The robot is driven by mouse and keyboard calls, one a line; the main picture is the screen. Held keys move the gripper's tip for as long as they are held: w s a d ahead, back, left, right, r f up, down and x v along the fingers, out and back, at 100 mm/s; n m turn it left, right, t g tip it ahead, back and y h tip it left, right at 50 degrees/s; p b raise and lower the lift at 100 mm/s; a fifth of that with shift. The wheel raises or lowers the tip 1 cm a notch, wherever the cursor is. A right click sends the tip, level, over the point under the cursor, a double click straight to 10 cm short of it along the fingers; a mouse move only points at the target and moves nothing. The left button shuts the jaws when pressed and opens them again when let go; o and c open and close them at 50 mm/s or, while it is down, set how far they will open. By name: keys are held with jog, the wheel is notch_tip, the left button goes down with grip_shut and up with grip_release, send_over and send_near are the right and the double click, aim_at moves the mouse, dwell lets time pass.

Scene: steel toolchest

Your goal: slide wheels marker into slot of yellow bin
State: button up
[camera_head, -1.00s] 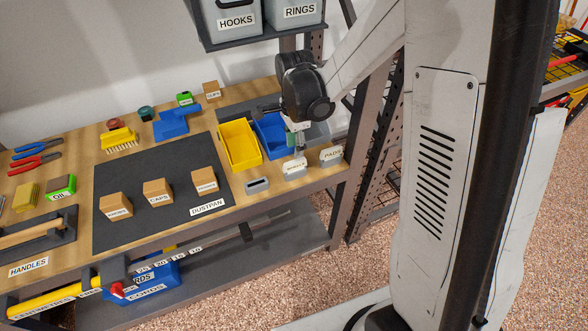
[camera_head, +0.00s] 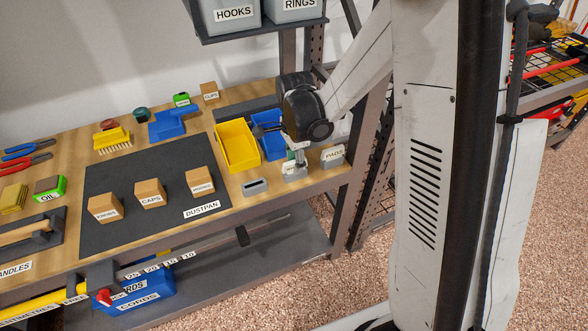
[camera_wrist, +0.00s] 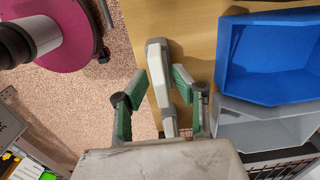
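The yellow bin (camera_head: 238,147) stands on the bench beside the blue bin (camera_head: 270,143). A small grey block with a dark slot (camera_head: 255,186) sits in front of the yellow bin. A pale grey marker (camera_head: 294,171), its label too small to read surely, stands in front of the blue bin, right below my gripper (camera_head: 291,157). In the wrist view, my gripper (camera_wrist: 158,80) is open, its green-padded fingers on either side of the pale marker (camera_wrist: 156,62). A gap shows at the left finger; contact on the right I cannot tell. The yellow bin is outside the wrist view.
The PADS marker (camera_head: 333,156) stands just right of the gripper, near a rack upright (camera_head: 360,140). In the wrist view, the blue bin (camera_wrist: 265,90) and a grey bin (camera_wrist: 235,122) lie close right. A dark mat (camera_head: 125,180) holds several small boxes to the left.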

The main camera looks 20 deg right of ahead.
aim_at(294, 161)
grip_shut()
jog(key=shift+r+p, duration=0.35)
jog(key=shift+r, duration=0.35)
dwell(0.6)
jog(key=shift+r+p, duration=1)
jog(key=shift+r, duration=0.8)
